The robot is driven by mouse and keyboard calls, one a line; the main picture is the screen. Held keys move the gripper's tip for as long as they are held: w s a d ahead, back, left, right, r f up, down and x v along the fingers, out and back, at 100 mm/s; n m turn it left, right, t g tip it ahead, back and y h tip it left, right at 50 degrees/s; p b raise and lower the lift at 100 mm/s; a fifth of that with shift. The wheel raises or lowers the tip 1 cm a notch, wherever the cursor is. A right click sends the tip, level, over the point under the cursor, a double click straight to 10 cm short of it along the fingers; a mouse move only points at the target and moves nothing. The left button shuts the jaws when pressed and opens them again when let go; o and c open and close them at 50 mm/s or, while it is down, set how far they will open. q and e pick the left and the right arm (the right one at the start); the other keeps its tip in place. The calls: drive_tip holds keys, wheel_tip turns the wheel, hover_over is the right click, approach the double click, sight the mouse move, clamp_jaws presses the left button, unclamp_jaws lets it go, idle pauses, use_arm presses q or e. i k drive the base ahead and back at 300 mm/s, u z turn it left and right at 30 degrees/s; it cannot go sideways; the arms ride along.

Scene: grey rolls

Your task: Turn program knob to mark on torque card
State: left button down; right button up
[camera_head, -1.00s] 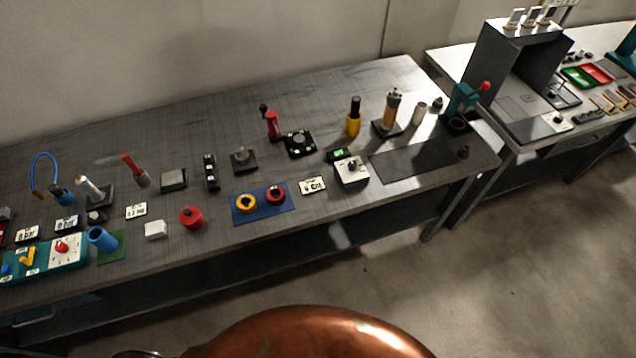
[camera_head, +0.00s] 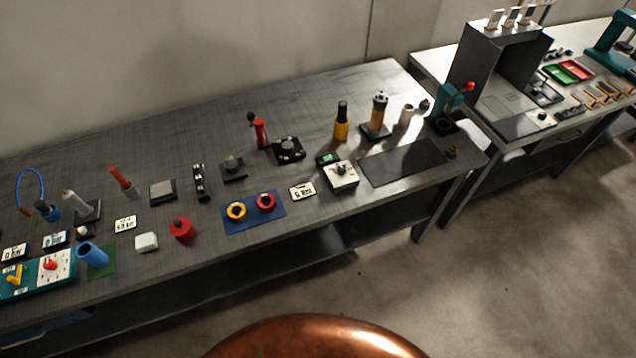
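A teal control panel stands at the left front of the bench, with a white dial plate (camera_head: 56,267) carrying a red knob (camera_head: 50,264). A yellow lever (camera_head: 14,274) sits on the same panel. A white box with a dark knob (camera_head: 341,174) stands right of centre. Several small printed cards lie about: one (camera_head: 302,191) beside the blue mat, one (camera_head: 125,223) left of centre, and two near the teal panel (camera_head: 55,240) (camera_head: 14,252). Their print is too small to read surely, so I cannot tell which is the torque card. Neither gripper is in view.
A blue mat (camera_head: 243,222) holds a yellow ring and a red ring. A red canister (camera_head: 181,229) and a white block (camera_head: 146,242) stand near the front edge. A dark mat (camera_head: 402,162) lies bare at the right. Open floor lies in front of the bench.

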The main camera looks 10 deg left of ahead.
sight(341, 170)
drive_tip(key=z, duration=0.05)
drive_tip(key=k, duration=0.45)
drive_tip(key=u, duration=0.4)
drive_tip(key=i, duration=1.3)
drive_tip(key=z, duration=0.6)
